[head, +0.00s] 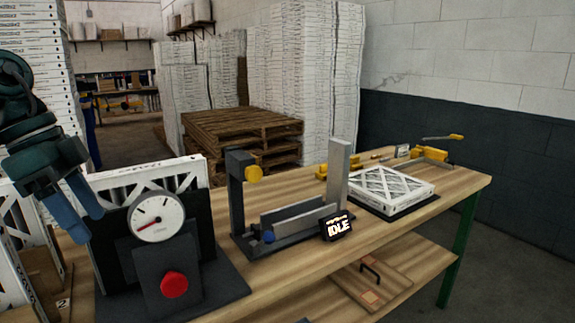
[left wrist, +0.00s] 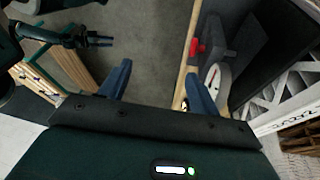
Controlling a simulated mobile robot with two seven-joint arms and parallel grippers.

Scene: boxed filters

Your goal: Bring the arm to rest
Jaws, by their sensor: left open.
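My left gripper (head: 75,222) hangs at the left of the head view, above the left end of the wooden workbench (head: 400,222). Its blue fingers are apart with nothing between them. In the left wrist view the open fingers (left wrist: 150,90) show against the grey floor and the bench edge. The dial gauge station (head: 157,217) with its red button (head: 174,284) stands to the right of the fingers, apart from them. My right gripper is not seen in the head view; a dark arm part shows at the upper left of the left wrist view.
A white-framed filter (head: 150,176) stands behind the gauge. A grey fixture (head: 290,215) with an IDLE display (head: 338,226) is mid-bench. Another filter (head: 393,188) lies flat at the right near yellow clamps (head: 432,154). Pallets (head: 240,132) and stacked boxes (head: 303,70) stand behind.

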